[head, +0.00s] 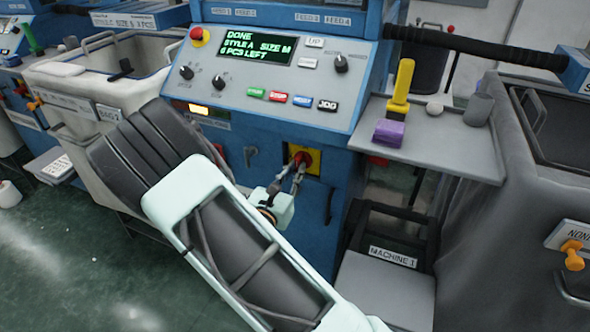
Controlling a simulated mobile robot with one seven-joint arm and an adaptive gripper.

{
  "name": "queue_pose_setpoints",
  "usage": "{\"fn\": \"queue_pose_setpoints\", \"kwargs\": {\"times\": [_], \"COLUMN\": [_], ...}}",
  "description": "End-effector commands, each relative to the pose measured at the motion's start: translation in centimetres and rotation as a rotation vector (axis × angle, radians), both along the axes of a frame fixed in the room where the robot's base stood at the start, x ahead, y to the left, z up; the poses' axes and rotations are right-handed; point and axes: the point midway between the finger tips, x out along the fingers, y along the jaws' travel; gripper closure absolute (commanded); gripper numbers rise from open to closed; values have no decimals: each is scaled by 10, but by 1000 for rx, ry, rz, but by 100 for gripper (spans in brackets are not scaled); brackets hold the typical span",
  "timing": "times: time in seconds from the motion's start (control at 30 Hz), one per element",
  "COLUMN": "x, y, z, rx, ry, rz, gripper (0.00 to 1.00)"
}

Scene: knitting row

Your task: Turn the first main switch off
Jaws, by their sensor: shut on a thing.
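The main switch (304,157) is a red knob on a yellow plate, low on the blue front of the machine marked machine 1. My gripper (299,170) is at the knob, with its metal fingers shut on it from the front. The fingers partly cover the knob, and its exact turn position is hard to tell. Above it, the control panel's display (257,46) is lit with green text reading "DONE", "STYLE A SIZE M" and "6 PCS LEFT". A small yellow lamp (199,109) glows at the panel's lower left.
A red emergency button (197,33) and coloured push buttons sit on the panel above. A grey side shelf (447,150) at the right holds a yellow tool (402,85) and a purple block (389,133). Grey bins (85,80) stand to the left, with open floor in front.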

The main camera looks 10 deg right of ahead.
Motion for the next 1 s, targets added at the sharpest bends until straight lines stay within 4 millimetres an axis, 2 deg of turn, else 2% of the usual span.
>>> {"fn": "queue_pose_setpoints", "kwargs": {"times": [0.27,1.0], "x": [0,2], "y": [1,4], "z": [5,2], "rx": [-126,-703], "ry": [84,470], "rz": [0,1], "gripper": [100,100]}}
